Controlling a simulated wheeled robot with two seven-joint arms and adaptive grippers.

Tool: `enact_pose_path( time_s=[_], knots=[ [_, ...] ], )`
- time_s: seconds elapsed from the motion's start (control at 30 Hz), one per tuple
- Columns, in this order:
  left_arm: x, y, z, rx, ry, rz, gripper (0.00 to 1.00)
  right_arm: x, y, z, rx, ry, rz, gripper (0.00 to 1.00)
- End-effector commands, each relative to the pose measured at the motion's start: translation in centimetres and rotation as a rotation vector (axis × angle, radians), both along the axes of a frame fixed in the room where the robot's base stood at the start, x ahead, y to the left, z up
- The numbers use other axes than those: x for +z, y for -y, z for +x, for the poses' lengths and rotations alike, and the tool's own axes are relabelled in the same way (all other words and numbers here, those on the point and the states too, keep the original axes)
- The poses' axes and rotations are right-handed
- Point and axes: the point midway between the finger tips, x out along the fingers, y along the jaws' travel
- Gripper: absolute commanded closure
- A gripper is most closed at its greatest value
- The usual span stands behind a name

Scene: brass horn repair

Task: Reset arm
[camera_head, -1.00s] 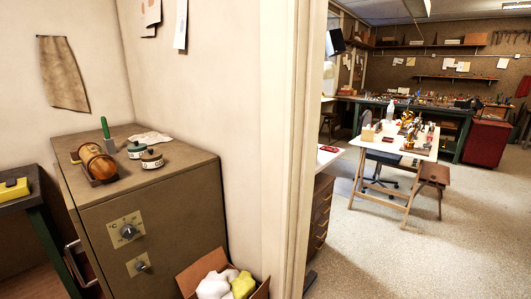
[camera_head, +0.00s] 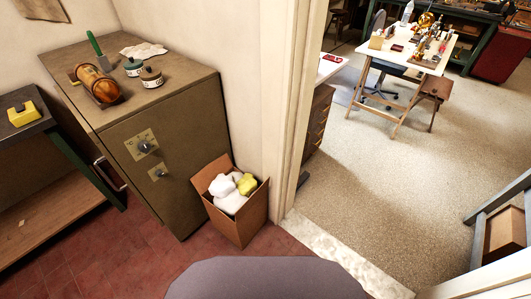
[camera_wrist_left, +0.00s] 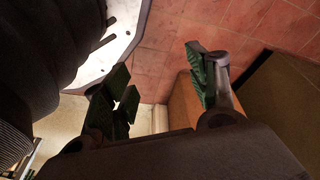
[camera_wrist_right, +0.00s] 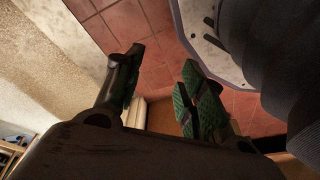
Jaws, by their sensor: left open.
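In the left wrist view my left gripper (camera_wrist_left: 162,82) is open, its two green-padded fingers apart with nothing between them. In the right wrist view my right gripper (camera_wrist_right: 160,72) also has its fingers apart and holds nothing. Red floor tiles (camera_wrist_left: 180,30) show beyond the left fingers, and also beyond the right ones (camera_wrist_right: 155,20). Neither gripper shows in the head view.
A metal cabinet (camera_head: 195,115) bears a horn part, tins and a green-handled tool. An open cardboard box (camera_head: 240,222) with white and yellow cloths stands in front of the doorway's left jamb (camera_head: 293,120). A workbench (camera_head: 75,165) is at left. The speckled floor (camera_head: 370,190) is largely clear.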

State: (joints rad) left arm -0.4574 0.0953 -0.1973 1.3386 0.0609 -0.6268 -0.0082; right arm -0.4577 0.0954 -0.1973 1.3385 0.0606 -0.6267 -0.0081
Motion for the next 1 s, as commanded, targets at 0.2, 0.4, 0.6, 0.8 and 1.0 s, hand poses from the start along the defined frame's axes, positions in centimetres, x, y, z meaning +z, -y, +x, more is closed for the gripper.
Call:
enact_pose_path(
  time_s=[0.2, 0.4, 0.6, 0.8, 1.0],
  knots=[
    [0.4, -0.8, -1.8, -0.001, -0.019, 0.014, 0.42, 0.4, 0.8, -1.8, 0.001, -0.019, -0.014, 0.60],
    [0.5, -1.5, -3.6, -0.003, -0.035, 0.027, 0.42, 0.5, 1.5, -3.6, 0.003, -0.035, -0.027, 0.60],
    [0.8, -2.2, -5.3, -0.007, -0.050, 0.039, 0.42, 0.8, 2.2, -5.3, 0.006, -0.050, -0.039, 0.60],
    [1.2, -3.0, -7.3, -0.010, -0.067, 0.050, 0.42, 1.2, 3.0, -7.3, 0.010, -0.067, -0.050, 0.60],
    [1.8, -3.7, -9.3, -0.013, -0.084, 0.061, 0.42, 1.8, 3.7, -9.3, 0.013, -0.085, -0.061, 0.60]
  ],
)
